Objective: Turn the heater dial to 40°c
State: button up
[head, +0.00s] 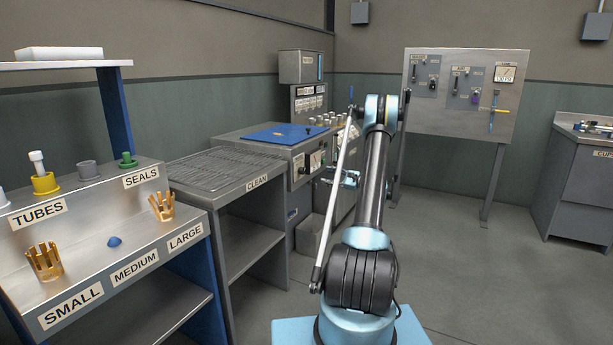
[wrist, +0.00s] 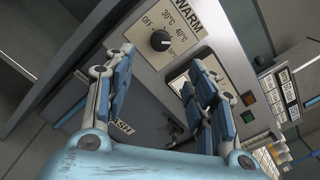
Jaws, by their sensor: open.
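The heater dial (wrist: 160,40) is a round black knob on a pale panel. OFF, 30°C and 40°C are printed around it, with WARM above. A small light mark shows on its lower right face, but I cannot surely read its setting. My gripper (wrist: 160,62) is open and empty, with the dial seen between and beyond its blue-grey fingers. No contact is visible. In the head view my gripper (head: 346,179) is beside the front of the blue-topped machine (head: 240,139), small and partly hidden by my arm.
In the wrist view, a framed window or gauge (wrist: 180,82) sits below the dial, partly behind the right finger. Green and orange buttons (wrist: 247,116) lie to its right. In the head view, the CLEAN rack (head: 225,168) adjoins the machine; open floor lies right of my arm.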

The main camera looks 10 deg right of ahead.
aim_at(304, 171)
jog(key=x, duration=1.3)
jog(key=shift+w+a, duration=0.2)
jog(key=c, duration=1.1)
